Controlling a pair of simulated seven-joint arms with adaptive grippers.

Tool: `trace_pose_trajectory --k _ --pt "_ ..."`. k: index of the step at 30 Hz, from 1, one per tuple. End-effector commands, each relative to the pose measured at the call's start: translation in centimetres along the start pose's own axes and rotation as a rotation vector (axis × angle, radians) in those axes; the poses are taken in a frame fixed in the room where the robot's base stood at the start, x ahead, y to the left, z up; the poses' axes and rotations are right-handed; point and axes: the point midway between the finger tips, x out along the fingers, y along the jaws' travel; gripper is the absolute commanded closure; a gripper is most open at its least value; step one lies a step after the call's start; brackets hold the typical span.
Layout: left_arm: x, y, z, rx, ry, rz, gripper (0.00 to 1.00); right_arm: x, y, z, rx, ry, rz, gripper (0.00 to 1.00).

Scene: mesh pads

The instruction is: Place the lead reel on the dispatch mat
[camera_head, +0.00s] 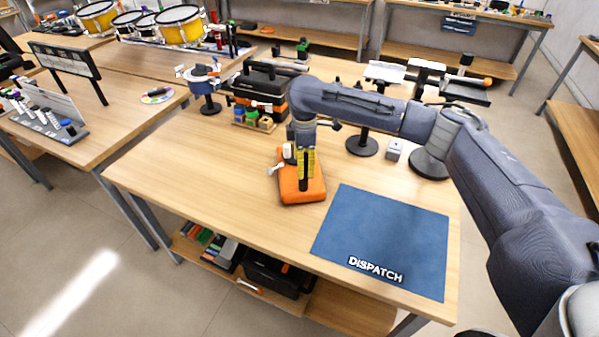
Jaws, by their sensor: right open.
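The blue dispatch mat (385,235), lettered DISPATCH, lies flat and bare at the front right of the table. An orange pad (302,194) lies to its left on the table. My right gripper (304,185) points down over the orange pad, with yellow and black parts showing. Its fingers overlap in this view, and I see nothing clearly held between them. A small white object (277,168) shows at the pad's left edge, partly beside the gripper. I cannot make out which thing is the lead reel; the gripper may hide it. My left gripper is out of view.
A black and orange toolbox (262,92) stands behind, with small coloured blocks (252,118) before it. A blue vise-like tool (205,82) stands at the back left. The table's front left is clear.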

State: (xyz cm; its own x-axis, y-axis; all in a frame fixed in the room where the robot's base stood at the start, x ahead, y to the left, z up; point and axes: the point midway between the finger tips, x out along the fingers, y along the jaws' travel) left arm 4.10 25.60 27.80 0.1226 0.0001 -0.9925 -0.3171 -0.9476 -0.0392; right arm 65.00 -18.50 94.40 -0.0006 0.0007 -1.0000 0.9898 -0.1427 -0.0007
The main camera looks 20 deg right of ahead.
Motion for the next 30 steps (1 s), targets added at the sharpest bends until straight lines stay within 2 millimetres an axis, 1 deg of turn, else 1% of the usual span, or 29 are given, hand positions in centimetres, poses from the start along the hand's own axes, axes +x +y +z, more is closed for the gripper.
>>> trace_pose_trajectory --k 4,10,15,19,25,26,30 --pt "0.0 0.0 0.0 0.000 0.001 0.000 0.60 0.8 0.0 0.0 0.000 0.000 -0.001 0.46" --pt "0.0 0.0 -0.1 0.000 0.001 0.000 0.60 3.3 -0.1 0.0 0.001 0.000 -0.003 0.46" --pt "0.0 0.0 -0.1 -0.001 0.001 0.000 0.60 4.8 -0.1 0.0 0.001 0.000 -0.001 0.46" --pt "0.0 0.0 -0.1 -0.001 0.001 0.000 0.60 5.2 0.0 0.0 0.001 0.000 0.001 0.46" --pt "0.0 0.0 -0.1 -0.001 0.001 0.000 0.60 5.3 0.0 0.0 0.000 0.000 0.001 0.46" --pt "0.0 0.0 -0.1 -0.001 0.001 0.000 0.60 5.3 0.0 0.0 0.000 0.000 0.001 0.44" --pt "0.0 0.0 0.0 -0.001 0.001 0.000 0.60 5.3 0.0 0.0 0.000 0.000 0.001 0.60"
